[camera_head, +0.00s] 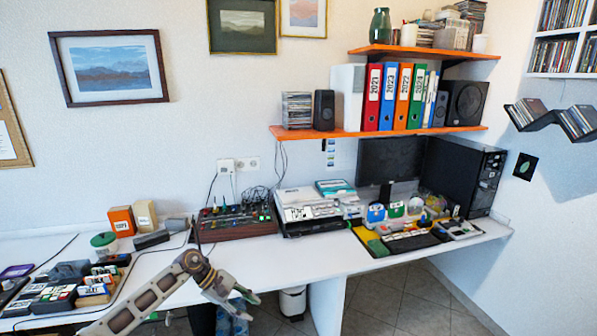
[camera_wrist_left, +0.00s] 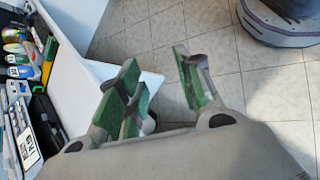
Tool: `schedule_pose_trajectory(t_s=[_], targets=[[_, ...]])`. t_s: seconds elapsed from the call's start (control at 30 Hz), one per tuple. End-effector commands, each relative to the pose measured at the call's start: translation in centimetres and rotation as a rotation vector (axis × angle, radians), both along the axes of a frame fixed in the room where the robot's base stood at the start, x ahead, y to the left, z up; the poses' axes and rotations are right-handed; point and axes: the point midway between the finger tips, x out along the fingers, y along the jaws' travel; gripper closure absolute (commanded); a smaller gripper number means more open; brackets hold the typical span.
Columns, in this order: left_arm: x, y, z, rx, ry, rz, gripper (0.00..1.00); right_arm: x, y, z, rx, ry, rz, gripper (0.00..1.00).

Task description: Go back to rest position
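My left gripper (camera_head: 243,304) is in the head view at the bottom, in front of the white desk's front edge. Its arm comes in from the lower left. In the left wrist view the same gripper (camera_wrist_left: 158,82) shows two fingers with green pads standing apart. Nothing is between them; tiled floor and a white panel show behind. My right gripper is not in either view.
Orange shelves (camera_head: 375,133) hang above. A disc rack (camera_head: 563,45) is at the upper right.

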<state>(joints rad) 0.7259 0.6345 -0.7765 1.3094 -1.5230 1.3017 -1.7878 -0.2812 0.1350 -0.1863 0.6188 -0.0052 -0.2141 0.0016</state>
Motion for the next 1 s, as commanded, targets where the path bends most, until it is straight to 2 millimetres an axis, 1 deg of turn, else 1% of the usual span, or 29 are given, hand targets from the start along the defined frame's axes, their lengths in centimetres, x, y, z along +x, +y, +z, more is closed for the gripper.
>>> schedule_pose_trajectory(t_s=[0.03,0.2,0.33,0.43,0.57,0.67,0.77,0.87,0.9,0.97,1.0], targets=[[0.0,-0.8,-1.0,-0.060,0.053,0.073,0.64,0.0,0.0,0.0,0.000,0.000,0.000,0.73],[0.7,-2.7,-3.1,-0.263,0.243,0.333,0.64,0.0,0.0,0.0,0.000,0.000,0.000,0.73],[1.4,-3.2,-5.0,-0.410,0.403,0.539,0.64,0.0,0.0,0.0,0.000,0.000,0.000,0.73],[1.9,-3.1,-6.8,-0.520,0.538,0.701,0.64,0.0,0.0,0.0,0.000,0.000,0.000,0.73],[2.3,-2.2,-9.7,-0.660,0.722,0.916,0.64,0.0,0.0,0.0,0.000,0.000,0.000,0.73],[2.4,-1.0,-12.3,-0.763,0.867,1.085,0.64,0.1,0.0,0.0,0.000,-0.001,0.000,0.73],[2.0,0.5,-15.4,-0.866,1.018,1.256,0.64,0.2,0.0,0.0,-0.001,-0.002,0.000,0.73],[1.2,2.3,-18.9,-0.967,1.168,1.433,0.64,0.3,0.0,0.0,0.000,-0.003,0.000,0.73],[0.7,3.0,-20.3,-1.007,1.227,1.503,0.64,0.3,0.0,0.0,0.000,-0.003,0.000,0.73],[-0.1,4.1,-22.4,-1.063,1.310,1.600,0.64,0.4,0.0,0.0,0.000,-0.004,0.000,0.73],[-0.7,4.9,-23.8,-1.098,1.360,1.664,0.64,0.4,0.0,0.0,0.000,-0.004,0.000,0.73]])
